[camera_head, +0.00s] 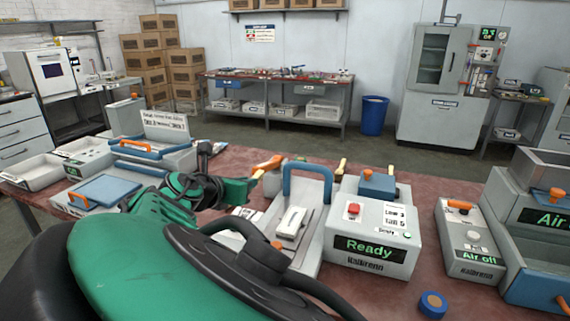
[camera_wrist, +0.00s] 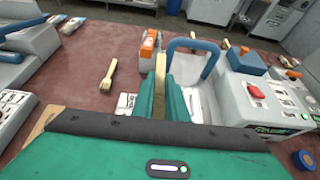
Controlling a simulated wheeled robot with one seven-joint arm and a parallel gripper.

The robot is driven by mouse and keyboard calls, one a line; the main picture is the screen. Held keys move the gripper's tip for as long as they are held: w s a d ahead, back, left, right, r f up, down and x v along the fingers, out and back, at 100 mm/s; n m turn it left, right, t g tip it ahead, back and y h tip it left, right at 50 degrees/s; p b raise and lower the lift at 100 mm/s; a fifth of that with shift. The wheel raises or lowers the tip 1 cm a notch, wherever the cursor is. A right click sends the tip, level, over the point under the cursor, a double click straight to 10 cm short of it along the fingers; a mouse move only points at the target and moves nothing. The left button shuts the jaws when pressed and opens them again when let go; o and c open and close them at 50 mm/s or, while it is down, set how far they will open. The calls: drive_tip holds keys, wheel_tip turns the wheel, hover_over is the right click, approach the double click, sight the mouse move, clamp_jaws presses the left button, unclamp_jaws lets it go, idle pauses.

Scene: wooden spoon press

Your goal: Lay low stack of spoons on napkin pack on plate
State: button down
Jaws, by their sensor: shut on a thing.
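My gripper (camera_wrist: 164,98) has two teal fingers shut on a narrow tan wooden bundle, the stack of spoons (camera_wrist: 160,70). It stands on edge between the fingers and points away from the wrist; its lower part is hidden by them. In the head view, my gripper (camera_head: 238,190) is left of the blue-handled press. A white block (camera_head: 292,222) lies on the press's grey plate (camera_head: 318,208); I cannot tell if it is the napkin pack. A printed white packet (camera_wrist: 125,103) shows beside the left finger in the wrist view.
A blue arched handle (camera_head: 308,172) rises over the press. A grey box reading "Ready" (camera_head: 372,246) stands right of it. A loose tan wooden piece (camera_wrist: 107,78) lies on the reddish table, left of my fingers. A blue-orange disc (camera_head: 433,304) lies at the front.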

hover_over(289, 225)
drive_tip(key=f, duration=0.6)
drive_tip(key=shift+w+f, duration=0.25)
drive_tip(key=shift+f, duration=2.2)
drive_tip(key=c, duration=1.8)
unclamp_jaws()
drive_tip(key=shift+o, duration=0.2)
drive_tip(key=shift+s+r, duration=0.1)
drive_tip(key=shift+s, duration=0.05)
